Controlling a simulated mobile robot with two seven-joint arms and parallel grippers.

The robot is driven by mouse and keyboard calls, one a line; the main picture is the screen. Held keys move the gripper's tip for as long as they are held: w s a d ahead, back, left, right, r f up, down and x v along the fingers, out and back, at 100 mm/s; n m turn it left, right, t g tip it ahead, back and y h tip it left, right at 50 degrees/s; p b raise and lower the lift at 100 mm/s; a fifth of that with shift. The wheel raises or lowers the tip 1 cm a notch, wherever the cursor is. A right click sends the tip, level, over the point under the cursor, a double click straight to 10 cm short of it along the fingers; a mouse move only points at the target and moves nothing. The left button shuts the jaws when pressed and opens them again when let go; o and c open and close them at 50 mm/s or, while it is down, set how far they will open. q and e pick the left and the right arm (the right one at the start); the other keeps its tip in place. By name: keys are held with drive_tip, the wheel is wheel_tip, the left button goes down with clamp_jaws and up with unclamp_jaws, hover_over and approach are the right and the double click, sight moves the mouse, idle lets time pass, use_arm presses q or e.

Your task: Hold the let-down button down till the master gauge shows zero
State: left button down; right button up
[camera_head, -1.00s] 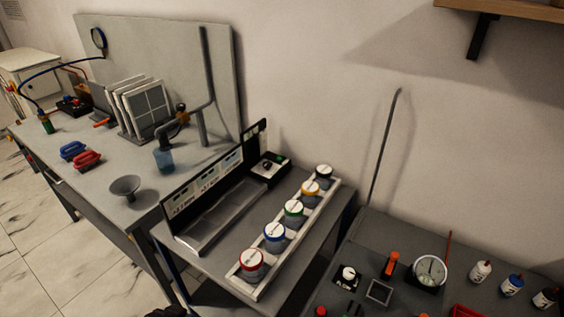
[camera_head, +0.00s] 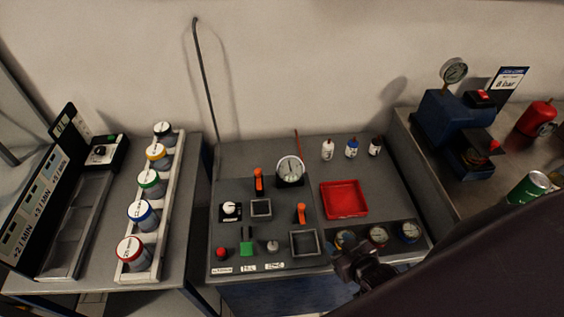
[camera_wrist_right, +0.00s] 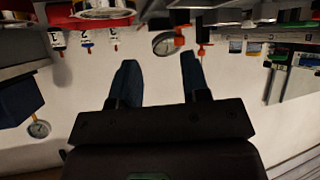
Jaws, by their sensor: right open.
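The round white-faced gauge (camera_head: 290,171), which looks like the master gauge, stands upright at the back of the grey bench panel; its reading is too small to make out. It also shows in the right wrist view (camera_wrist_right: 163,43). My right gripper (camera_head: 362,268) is at the bench's front edge, right of these controls. Its fingers (camera_wrist_right: 160,65) are apart and empty.
Two orange levers (camera_head: 259,180) (camera_head: 300,213) stand up from the panel. A red tray (camera_head: 344,199), small bottles (camera_head: 351,149) and a row of small gauges (camera_head: 378,236) are to the right. A blue machine (camera_head: 446,118) stands farther right. Colour-lidded jars (camera_head: 150,183) are left.

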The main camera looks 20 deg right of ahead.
drive_tip(key=shift+w+r, duration=0.2)
drive_tip(key=shift+w, duration=0.2)
drive_tip(key=shift+c, duration=0.4)
clamp_jaws()
drive_tip(key=shift+s+f, duration=0.25)
drive_tip(key=shift+s, duration=0.2)
drive_tip(key=shift+w+r, duration=0.25)
drive_tip(key=shift+w, duration=0.25)
drive_tip(key=shift+s+f, duration=0.1)
drive_tip(key=shift+s, duration=0.15)
drive_tip(key=shift+s+f, duration=0.15)
drive_tip(key=shift+s, duration=0.1)
